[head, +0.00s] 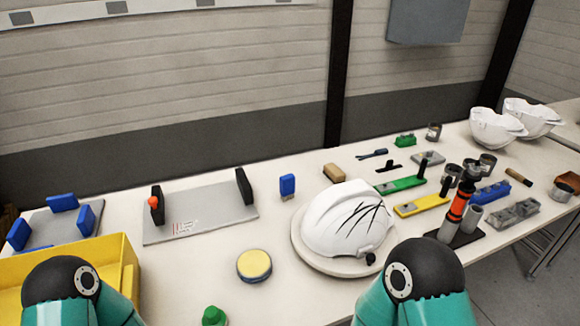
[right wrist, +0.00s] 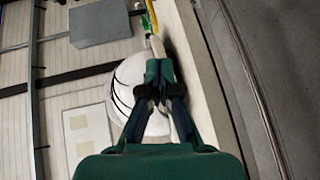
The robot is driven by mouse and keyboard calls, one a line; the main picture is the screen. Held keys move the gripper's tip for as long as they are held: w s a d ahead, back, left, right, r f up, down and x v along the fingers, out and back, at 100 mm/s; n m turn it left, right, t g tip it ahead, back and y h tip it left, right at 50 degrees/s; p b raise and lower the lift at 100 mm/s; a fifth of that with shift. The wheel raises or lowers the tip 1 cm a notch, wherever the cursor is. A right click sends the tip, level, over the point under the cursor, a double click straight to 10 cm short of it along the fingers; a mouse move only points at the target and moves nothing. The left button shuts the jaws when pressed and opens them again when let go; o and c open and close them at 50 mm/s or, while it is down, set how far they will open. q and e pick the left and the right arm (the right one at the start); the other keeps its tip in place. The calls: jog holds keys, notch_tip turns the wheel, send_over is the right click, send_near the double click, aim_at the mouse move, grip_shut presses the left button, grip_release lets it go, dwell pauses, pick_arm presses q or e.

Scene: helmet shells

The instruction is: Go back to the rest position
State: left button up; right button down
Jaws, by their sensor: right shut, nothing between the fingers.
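My right gripper (right wrist: 158,68) shows in the right wrist view. Its fingers are together and hold nothing. The white helmet shell (right wrist: 128,78) lies behind and beside the fingers in that view; I cannot tell the gap between them. In the head view the helmet shell (head: 345,218), with black lines on its side, sits on a round pale base (head: 303,257). Only rounded dark and teal joints of my two arms show along the bottom of the head view. Neither gripper is visible there, and my left gripper is in no view.
A yellow bin (head: 105,262) stands at the front left. A grey plate (head: 205,215) with black uprights, a yellow-topped disc (head: 254,264) and a green knob (head: 214,316) lie nearby. An orange-black tool (head: 460,205) stands upright at right. Two white shells (head: 495,128) (head: 533,117) sit far right.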

jog(key=s+d+f+m+g+y, duration=0.1)
jog(key=s+f+m+g+y, duration=0.2)
jog(key=f, duration=0.5)
jog(key=f+m+g+y, duration=0.3)
jog(key=f+m+y, duration=0.1)
jog(key=f, duration=0.5)
jog(key=s+a+f+m+g+y, duration=0.3)
jog(key=s+a+m+g+y, duration=0.2)
jog(key=s+a, duration=0.5)
jog(key=shift+s+a+g+y, duration=0.15)
jog(key=shift+s+g+y, duration=0.35)
jog(key=shift+s+g, duration=0.2)
